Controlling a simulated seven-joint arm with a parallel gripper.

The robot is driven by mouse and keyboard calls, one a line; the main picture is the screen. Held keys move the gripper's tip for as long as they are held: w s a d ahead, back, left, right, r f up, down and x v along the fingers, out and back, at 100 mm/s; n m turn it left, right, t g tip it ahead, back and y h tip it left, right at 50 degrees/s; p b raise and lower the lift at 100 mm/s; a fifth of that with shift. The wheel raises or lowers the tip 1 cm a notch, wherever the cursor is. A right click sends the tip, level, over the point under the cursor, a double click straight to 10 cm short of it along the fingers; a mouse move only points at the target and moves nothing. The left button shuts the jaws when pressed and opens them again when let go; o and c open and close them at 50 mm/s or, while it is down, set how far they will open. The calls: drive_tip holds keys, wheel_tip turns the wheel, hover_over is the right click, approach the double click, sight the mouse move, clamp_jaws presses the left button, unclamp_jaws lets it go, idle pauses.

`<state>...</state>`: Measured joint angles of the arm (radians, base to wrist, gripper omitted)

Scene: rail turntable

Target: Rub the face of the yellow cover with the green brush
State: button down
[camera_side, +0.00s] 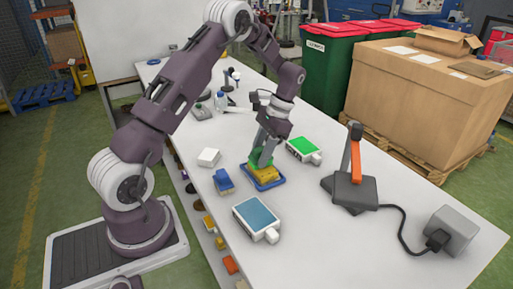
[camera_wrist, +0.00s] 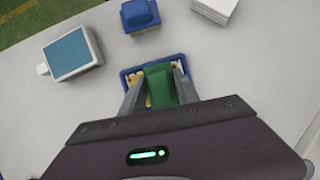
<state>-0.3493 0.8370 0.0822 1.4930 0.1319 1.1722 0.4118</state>
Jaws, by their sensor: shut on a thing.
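The green brush (camera_side: 255,157) is between the fingers of my gripper (camera_side: 263,160), which is shut on it; the brush also shows in the wrist view (camera_wrist: 160,86). The yellow cover (camera_side: 266,174) lies in a small blue tray (camera_side: 276,184), directly below the brush. In the wrist view the brush hides most of the cover, and only yellow bits (camera_wrist: 148,101) show beside it. The brush looks to be at or very close to the cover's face; I cannot tell whether they touch.
A blue block (camera_side: 223,182) and a white block (camera_side: 208,157) stand left of the tray. A blue-faced box (camera_side: 257,215) is in front and a green-faced box (camera_side: 303,148) to the right. A dark device with an orange arm (camera_side: 355,160) stands farther right.

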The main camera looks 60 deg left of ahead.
drive_tip(key=shift+d, duration=2.75)
drive_tip(key=shift+a, duration=4.25)
wheel_tip(320, 180, up, 8)
drive_tip(key=shift+r, duration=0.15)
